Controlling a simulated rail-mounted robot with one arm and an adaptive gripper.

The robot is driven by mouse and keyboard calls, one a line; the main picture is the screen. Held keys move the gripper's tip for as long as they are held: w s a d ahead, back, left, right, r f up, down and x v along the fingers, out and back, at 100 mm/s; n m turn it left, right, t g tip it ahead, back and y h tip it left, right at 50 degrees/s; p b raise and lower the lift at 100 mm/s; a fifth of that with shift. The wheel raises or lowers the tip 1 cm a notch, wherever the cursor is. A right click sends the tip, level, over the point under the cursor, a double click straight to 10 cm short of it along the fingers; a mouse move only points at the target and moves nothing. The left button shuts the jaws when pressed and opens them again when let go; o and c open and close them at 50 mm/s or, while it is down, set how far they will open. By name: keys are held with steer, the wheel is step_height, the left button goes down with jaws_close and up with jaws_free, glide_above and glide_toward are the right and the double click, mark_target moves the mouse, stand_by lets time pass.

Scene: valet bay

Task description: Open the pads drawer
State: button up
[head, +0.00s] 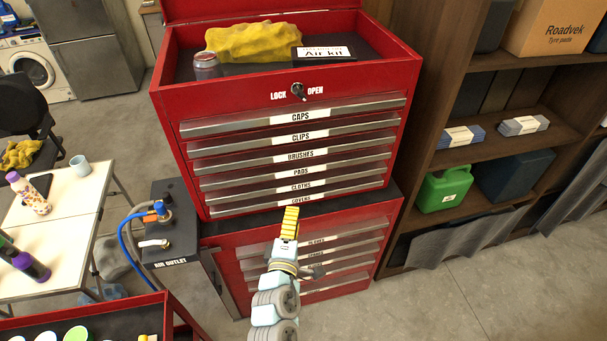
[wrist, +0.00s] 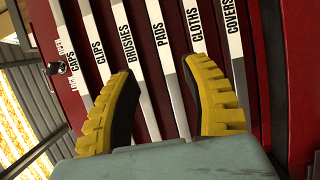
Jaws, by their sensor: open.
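The red tool chest has a column of drawers with silver pull strips and white labels. The pads drawer (head: 301,172) is the fourth from the top, between brushes and cloths, and looks shut. In the wrist view its strip (wrist: 163,45) runs nearly upright between my fingers. My gripper (head: 291,210) has yellow ribbed fingers, spread and empty. In the head view it shows just below the covers drawer. In the wrist view the fingers (wrist: 162,85) face the drawer fronts, apparently apart from them. A key lock (head: 298,92) sits between LOCK and OPEN; its setting is unclear.
The chest's open top holds a yellow cloth (head: 252,41), a can (head: 207,66) and an Air kit sign (head: 323,54). A lower red cabinet (head: 350,290) stands below. An air outlet (head: 170,240) with hoses is at left, a wooden shelf (head: 415,170) at right.

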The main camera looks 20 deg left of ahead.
steer(key=w, duration=0.1)
steer(key=p, duration=0.2)
glide_toward(303, 172)
steer(key=x, duration=0.4)
steer(key=shift+w, duration=0.3)
steer(key=shift+b+x, duration=0.65)
steer(key=shift+x, duration=2.2)
steer(key=shift+a, duration=0.1)
jaws_close()
